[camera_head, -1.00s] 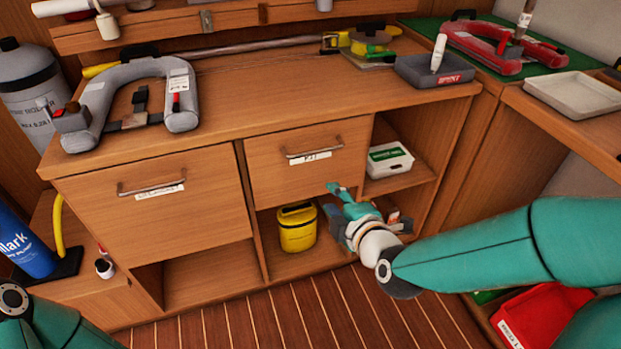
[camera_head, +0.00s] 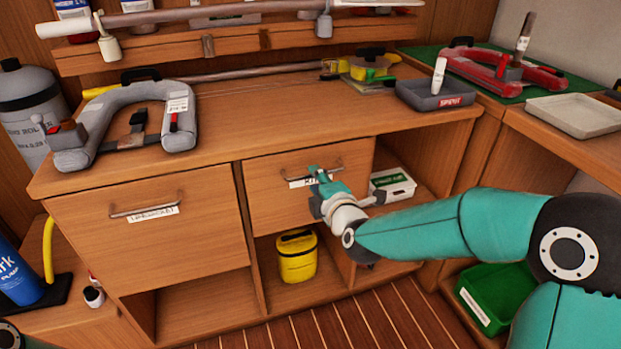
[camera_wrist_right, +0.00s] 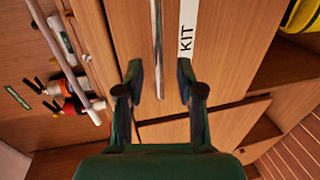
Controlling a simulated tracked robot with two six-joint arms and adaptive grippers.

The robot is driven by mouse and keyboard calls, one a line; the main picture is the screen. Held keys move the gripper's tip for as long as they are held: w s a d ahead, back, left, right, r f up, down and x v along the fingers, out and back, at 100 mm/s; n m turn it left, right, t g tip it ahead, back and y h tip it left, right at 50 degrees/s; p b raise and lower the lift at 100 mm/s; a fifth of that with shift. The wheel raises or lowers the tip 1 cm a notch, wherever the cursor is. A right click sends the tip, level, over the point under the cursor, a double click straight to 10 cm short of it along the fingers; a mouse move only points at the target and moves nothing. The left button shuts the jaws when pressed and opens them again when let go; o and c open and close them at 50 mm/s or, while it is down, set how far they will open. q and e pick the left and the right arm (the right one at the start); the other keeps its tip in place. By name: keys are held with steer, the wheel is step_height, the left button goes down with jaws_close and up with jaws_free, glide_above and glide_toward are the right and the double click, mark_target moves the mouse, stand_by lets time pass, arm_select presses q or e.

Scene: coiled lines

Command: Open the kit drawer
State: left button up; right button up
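The kit drawer (camera_head: 265,205) is the right one of two wooden drawers under the counter and looks closed. Its label (camera_wrist_right: 187,30) reads KIT in the right wrist view. Its metal bar handle (camera_head: 290,174) is partly hidden by my right gripper (camera_head: 317,174). In the right wrist view the handle bar (camera_wrist_right: 157,50) runs between the two spread fingertips of the right gripper (camera_wrist_right: 160,82), with gaps on both sides. My left gripper is out of view.
The left drawer (camera_head: 155,240) also looks closed. Open shelves below hold a yellow container (camera_head: 296,258), and a white-and-green box (camera_head: 393,184) sits on the right shelf. A green bin (camera_head: 495,297) stands at lower right. The counter's front middle is clear.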

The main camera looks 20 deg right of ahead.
steer(key=shift+x, duration=1.7)
jaws_close()
